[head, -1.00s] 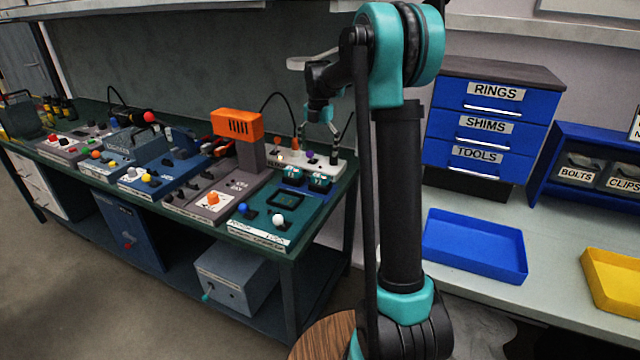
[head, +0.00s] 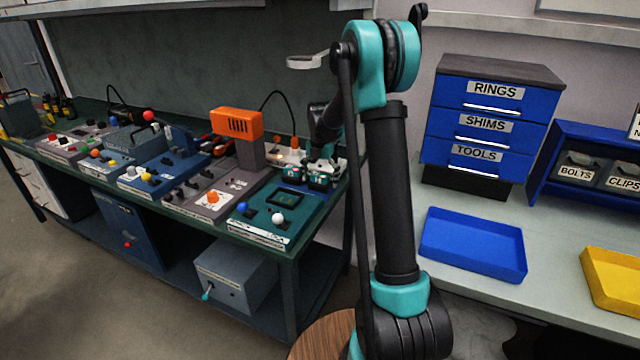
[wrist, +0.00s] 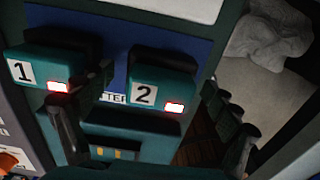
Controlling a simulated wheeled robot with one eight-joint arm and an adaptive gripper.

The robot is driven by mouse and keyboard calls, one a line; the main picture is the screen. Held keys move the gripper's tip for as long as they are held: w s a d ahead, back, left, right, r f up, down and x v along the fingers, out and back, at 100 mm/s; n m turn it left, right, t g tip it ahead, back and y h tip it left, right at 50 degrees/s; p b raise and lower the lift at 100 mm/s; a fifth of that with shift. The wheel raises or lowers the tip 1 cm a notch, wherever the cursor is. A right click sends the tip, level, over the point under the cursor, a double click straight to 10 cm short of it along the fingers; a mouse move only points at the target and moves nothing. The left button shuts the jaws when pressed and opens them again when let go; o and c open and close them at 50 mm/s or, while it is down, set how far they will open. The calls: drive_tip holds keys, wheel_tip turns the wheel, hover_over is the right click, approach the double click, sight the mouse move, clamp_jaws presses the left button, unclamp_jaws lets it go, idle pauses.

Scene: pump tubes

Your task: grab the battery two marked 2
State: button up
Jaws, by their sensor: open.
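Battery two (wrist: 160,88) is a teal block with a black top, a white label marked 2 and a red-lit window. It sits upright in the blue battery area of the bench and shows small in the head view (head: 318,180). Battery one (wrist: 42,70), marked 1, stands to its left with a gap between; the head view shows it too (head: 292,173). My gripper (wrist: 155,98) is open, with one dark finger in the gap between the batteries and the other right of battery two. In the head view my gripper (head: 320,164) is right at the batteries, its fingertips unclear.
The teal console (head: 262,222) with blue and white knobs lies in front of the batteries. An orange-headed device (head: 236,122) stands to the left. A blue tray (head: 473,262) and a blue drawer cabinet (head: 490,120) are on the right bench.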

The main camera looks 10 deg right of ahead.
drive_tip(key=shift+f, duration=0.1)
drive_tip(key=c, duration=1.5)
drive_tip(key=shift+c, duration=0.2)
